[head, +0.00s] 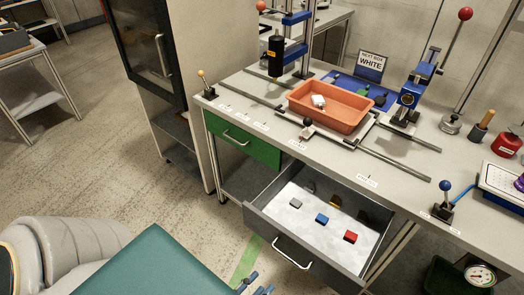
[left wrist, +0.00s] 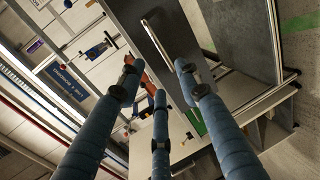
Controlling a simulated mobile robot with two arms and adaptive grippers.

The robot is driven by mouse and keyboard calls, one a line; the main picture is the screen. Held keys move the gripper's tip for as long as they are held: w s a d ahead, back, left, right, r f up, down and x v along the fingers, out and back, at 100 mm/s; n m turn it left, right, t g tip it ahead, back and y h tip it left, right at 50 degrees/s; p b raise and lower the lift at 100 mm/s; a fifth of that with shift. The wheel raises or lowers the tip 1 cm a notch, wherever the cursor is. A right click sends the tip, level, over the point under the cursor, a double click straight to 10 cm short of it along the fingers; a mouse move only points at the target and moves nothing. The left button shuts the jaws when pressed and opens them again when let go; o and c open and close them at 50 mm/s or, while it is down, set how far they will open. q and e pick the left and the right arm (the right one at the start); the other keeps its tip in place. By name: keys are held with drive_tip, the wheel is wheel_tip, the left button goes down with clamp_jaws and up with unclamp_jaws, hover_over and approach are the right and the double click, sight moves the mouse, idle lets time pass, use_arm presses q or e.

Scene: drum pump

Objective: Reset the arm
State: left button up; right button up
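My left gripper (head: 254,284) shows only as blue fingertips at the bottom edge of the head view, in front of the open drawer and apart from it. In the left wrist view its three blue fingers (left wrist: 158,76) are spread with nothing between them, so it is open. The wrist view is tilted, with the bench and the dark-doored cabinet beyond the fingers. My right gripper is not in view.
The open grey drawer (head: 277,243) holds a grey, a blue (head: 321,218) and a red block (head: 350,237). An orange tray (head: 330,106) with a white piece sits on the bench. A tall cabinet (head: 140,45) stands left. Floor (head: 110,140) left of the cabinet is clear.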

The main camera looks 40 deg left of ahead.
use_arm(q)
drive_tip(key=shift+f, duration=0.1)
drive_tip(key=s+f+m+g+h, duration=0.1)
drive_tip(key=s+f+m+g, duration=0.4)
drive_tip(key=f, duration=0.9)
drive_tip(key=f+m+g, duration=0.2)
drive_tip(key=f+m, duration=0.6)
drive_tip(key=f, duration=0.6)
drive_tip(key=s+a+f+m+g, duration=0.2)
drive_tip(key=s+f+m+g, duration=0.1)
drive_tip(key=s+f, duration=0.3)
drive_tip(key=s+a+f+m+g+y, duration=0.1)
drive_tip(key=s+a+f+m+g, duration=0.1)
drive_tip(key=s+f+m+g, duration=0.2)
drive_tip(key=s+f, duration=0.3)
drive_tip(key=shift+s+a+f+g+y, duration=0.15)
drive_tip(key=shift+s+a+g+y, duration=0.15)
drive_tip(key=shift+a, duration=0.1)
